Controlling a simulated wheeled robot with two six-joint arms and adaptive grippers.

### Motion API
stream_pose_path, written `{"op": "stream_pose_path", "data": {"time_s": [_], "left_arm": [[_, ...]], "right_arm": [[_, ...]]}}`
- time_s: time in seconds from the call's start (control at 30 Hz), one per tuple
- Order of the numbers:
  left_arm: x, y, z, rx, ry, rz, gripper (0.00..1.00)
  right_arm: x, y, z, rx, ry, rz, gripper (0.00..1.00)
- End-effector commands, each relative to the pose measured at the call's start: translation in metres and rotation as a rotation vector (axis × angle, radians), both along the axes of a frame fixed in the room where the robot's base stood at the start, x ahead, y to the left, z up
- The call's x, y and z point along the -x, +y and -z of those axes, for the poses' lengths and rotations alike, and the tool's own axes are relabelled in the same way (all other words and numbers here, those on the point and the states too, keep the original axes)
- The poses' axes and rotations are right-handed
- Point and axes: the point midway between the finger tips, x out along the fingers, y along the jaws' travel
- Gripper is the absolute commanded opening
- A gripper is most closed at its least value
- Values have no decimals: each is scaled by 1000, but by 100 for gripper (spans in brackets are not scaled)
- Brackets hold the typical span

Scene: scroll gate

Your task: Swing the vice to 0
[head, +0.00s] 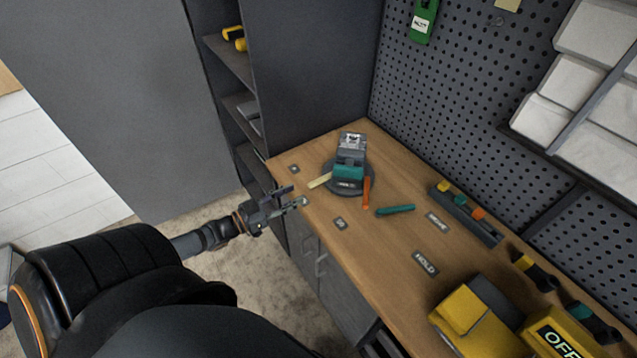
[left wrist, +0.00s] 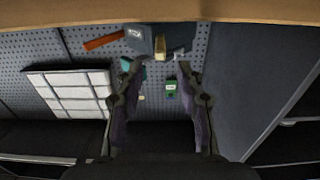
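The vice (head: 351,146) stands at the far end of the wooden bench on a round dark base, its teal part facing the near side. A cream lever (head: 320,181) sticks out from the base toward the bench's left edge, and an orange lever (head: 367,192) points toward the near side. In the left wrist view the cream lever (left wrist: 160,48) shows end-on between the fingers, with the orange lever (left wrist: 102,40) to the left. My left gripper (head: 296,197) is open and empty at the bench's left edge, apart from the cream lever. My right gripper is out of view.
A teal bar (head: 396,210) lies right of the vice. Small plates, including MOVE (head: 437,222) and HOLD (head: 425,263), mark the bench top (head: 375,255). A tool rack (head: 465,215) and yellow boxes stand at the right. A grey cabinet rises behind the vice.

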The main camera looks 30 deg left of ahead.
Motion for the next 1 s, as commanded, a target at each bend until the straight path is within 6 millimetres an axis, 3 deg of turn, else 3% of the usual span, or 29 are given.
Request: {"op": "stream_pose_path", "data": {"time_s": [0.2,0.4,0.83,1.0], "left_arm": [[-46,-18,3,1,-7,-3,38],[-75,-31,1,0,-4,-2,38],[-85,-35,1,-1,1,-3,36],[-85,-34,1,-2,0,-3,13]], "right_arm": [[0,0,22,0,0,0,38],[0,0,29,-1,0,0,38],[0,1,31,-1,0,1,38],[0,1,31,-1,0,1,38]]}}
